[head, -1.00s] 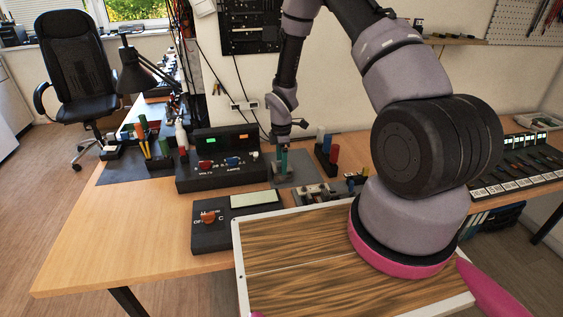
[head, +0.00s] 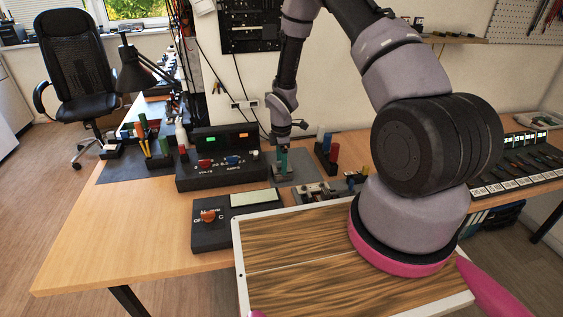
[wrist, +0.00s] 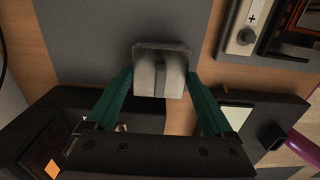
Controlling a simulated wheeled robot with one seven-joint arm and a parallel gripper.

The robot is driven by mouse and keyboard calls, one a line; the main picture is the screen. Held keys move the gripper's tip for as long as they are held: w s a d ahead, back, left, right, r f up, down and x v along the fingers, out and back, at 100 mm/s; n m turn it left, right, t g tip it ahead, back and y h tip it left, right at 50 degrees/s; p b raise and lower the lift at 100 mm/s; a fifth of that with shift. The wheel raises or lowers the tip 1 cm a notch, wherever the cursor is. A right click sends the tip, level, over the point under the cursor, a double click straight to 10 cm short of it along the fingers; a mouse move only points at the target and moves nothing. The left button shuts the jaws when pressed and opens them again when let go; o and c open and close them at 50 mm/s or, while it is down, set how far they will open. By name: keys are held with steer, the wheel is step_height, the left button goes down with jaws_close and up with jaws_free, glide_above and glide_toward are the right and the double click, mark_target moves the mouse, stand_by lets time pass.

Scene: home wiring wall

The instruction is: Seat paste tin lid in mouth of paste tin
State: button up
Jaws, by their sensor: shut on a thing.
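My gripper (wrist: 160,80) points down over the grey mat (wrist: 95,40), with its two green fingers on either side of a grey, squarish piece with a raised middle ridge, which I take for the paste tin lid (wrist: 172,55). The piece in the fingers is too small there to make out. I cannot pick out the paste tin; it may be hidden under the lid. Whether the lid touches anything below is not clear.
The black power supply (head: 222,168) stands close left of my gripper. A black meter box (head: 210,235) and a wood-grain board with white rim (head: 237,262) lie in front. Coloured cylinders (head: 333,152) stand to the right. The bench's left part is clear.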

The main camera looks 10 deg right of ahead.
steer(key=shift+r, duration=0.15)
steer(key=shift+r, duration=0.3)
steer(key=shift+f, duration=0.3)
stand_by(1.8)
steer(key=shift+r, duration=0.3)
stand_by(0.7)
steer(key=shift+f, duration=0.45)
stand_by(0.9)
steer(key=shift+r, duration=0.15)
steer(key=shift+r, duration=0.3)
steer(key=shift+d+r, duration=0.1)
